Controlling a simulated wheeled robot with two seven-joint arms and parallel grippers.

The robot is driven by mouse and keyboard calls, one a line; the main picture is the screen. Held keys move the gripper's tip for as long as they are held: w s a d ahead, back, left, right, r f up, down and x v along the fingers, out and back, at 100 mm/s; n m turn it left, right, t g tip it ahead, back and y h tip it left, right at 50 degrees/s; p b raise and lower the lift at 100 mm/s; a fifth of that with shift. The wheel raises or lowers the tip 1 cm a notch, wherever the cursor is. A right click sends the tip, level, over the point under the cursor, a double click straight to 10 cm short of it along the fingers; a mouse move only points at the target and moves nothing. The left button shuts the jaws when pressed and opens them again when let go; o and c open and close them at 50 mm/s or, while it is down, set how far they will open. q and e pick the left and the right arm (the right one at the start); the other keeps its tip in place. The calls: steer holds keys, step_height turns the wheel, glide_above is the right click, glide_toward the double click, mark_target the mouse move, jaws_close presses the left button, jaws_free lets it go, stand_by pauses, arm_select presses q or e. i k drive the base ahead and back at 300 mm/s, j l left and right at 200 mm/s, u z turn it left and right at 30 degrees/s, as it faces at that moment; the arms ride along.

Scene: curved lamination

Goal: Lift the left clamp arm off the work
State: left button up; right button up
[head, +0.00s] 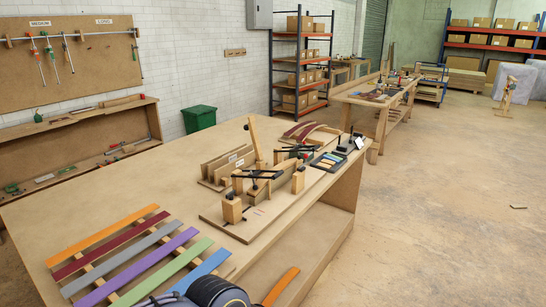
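A bending jig on a wooden base board (237,229) stands near the right edge of the workbench. A curved wooden form (266,190) sits on it, with wooden blocks (232,210) around it. A dark bar (257,174) lies roughly level across the left part of the jig. It looks like the left clamp arm, but the detail is small. Another dark bar (298,148) lies farther back. A wooden post (254,140) stands up, slightly tilted, behind the left bar. Neither of my grippers can be made out; a dark rounded part of mine shows at the bottom edge.
Several coloured strips (137,267) lie on a slatted rack at the near left of the bench (120,190). Upright wooden pieces (228,166) stand left of the jig. A tray of small strips (328,161) lies on its right. The bench's left middle is clear.

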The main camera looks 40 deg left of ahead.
mark_target(254, 173)
steer(key=i+u, duration=0.2)
steer(key=i, duration=0.55)
steer(key=i+u, duration=0.25)
steer(key=i, duration=0.45)
steer(key=i+u, duration=0.45)
steer(key=i+l+u, duration=0.15)
steer(key=u, duration=0.3)
steer(key=i+j+u, duration=0.1)
steer(key=u, duration=0.4)
steer(key=i+u, duration=0.35)
steer(key=u, duration=0.15)
steer(key=i+l+u, duration=0.15)
steer(key=u, duration=0.3)
steer(key=i+l+u, duration=0.15)
steer(key=u, duration=0.35)
steer(key=i+l, duration=0.05)
steer(key=i, duration=0.05)
